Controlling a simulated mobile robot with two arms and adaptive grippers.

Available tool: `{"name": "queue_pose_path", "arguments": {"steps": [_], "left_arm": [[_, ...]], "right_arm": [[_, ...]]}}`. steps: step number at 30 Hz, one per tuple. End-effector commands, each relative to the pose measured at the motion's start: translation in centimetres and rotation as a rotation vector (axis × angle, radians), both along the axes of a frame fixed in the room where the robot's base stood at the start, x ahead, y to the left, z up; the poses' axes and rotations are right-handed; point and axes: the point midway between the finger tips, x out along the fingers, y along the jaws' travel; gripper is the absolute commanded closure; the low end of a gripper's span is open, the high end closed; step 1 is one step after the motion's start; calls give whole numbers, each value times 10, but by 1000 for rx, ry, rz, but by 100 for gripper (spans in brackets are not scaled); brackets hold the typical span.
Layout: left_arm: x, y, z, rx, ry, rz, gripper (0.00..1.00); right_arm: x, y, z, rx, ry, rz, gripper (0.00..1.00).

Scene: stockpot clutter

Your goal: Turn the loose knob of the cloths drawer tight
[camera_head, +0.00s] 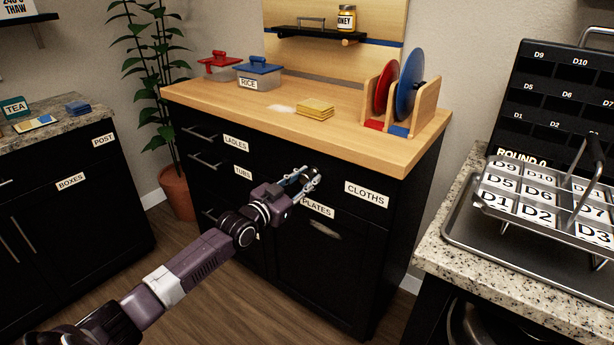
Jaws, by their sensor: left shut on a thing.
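The cloths drawer (345,180) is a black drawer front at the upper right of the wooden-topped cabinet. It carries a white label reading CLOTHS (366,194) on its right part. My left gripper (312,174) reaches in from the lower left and is shut on a small dark knob (316,170) on the drawer front, left of the label. The fingers hide much of the knob, so I cannot tell how tightly it sits. The drawer looks closed. My right gripper is not in view.
A granite counter (440,275) with a wire rack stands at right.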

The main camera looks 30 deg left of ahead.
Motion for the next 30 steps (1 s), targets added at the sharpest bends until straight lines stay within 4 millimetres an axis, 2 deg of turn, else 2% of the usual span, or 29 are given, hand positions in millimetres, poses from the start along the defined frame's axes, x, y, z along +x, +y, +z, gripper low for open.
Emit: {"name": "queue_pose_path", "arguments": {"steps": [10, 24, 27, 30], "left_arm": [[1, 1, 4, 270, -23, 1, 100], [1, 1, 4, 332, -30, 2, 100], [1, 1, 5, 389, -34, 2, 100], [1, 1, 5, 486, -40, 2, 100]], "right_arm": [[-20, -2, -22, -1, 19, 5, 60], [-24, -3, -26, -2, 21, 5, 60], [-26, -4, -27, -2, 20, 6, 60], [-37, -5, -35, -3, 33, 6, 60]]}}
